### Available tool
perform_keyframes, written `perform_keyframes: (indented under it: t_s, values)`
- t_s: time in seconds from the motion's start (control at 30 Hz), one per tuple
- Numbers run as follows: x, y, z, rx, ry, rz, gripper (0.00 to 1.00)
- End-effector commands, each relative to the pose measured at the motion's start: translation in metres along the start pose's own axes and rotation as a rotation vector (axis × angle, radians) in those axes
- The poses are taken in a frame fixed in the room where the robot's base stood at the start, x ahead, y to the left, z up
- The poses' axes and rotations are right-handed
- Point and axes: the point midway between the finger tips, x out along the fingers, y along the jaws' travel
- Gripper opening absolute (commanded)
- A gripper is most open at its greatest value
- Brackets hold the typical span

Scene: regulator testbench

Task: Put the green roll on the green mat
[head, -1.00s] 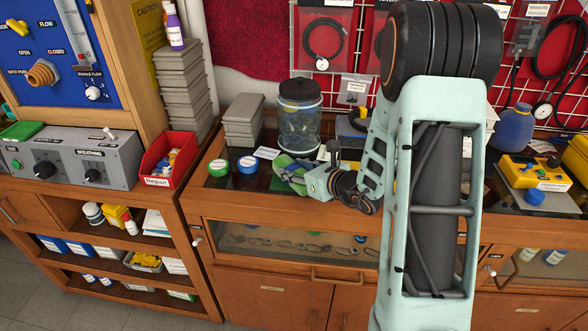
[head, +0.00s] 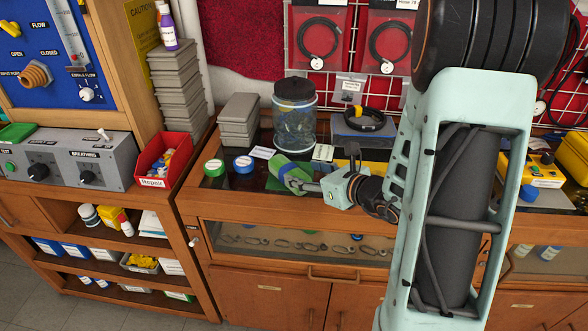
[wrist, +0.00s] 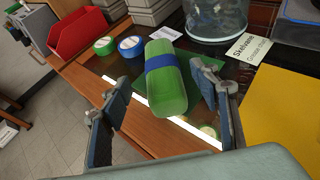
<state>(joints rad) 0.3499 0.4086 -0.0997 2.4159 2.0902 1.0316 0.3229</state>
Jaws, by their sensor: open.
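The green roll (wrist: 168,92), a thick green cylinder with a blue band, lies on the glass-topped counter; it also shows in the head view (head: 290,172). The green mat (wrist: 117,97) is a flat green sheet partly hidden under or behind the roll, with a corner showing in the head view (head: 274,184). The roll overlaps the mat in both views; I cannot tell whether it touches it fully. My gripper (wrist: 158,88) is open, with one finger on each side of the roll and visible gaps. In the head view its fingers (head: 302,187) reach the roll's near right end.
Green tape (wrist: 104,46) and blue tape (wrist: 131,46) stand left of the roll. A clear jar (head: 294,118) stands behind it. A yellow sheet (wrist: 268,117) lies to the right. A red bin (head: 165,160) and grey boxes (head: 240,120) are at left.

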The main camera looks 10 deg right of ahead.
Motion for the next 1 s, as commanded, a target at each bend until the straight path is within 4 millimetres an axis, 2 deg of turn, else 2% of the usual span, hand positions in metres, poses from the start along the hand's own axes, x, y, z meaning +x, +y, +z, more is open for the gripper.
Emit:
perform_keyframes:
  t_s: [0.1, 0.3, 0.87, 1.0]
  values:
    - [-0.024, -0.001, 0.001, 0.000, -0.002, -0.004, 0.56]
    - [-0.044, -0.001, 0.001, 0.000, -0.001, -0.002, 0.56]
    - [-0.047, 0.000, 0.000, -0.003, 0.000, 0.001, 0.56]
    - [-0.044, 0.007, 0.001, -0.043, -0.001, 0.026, 0.56]
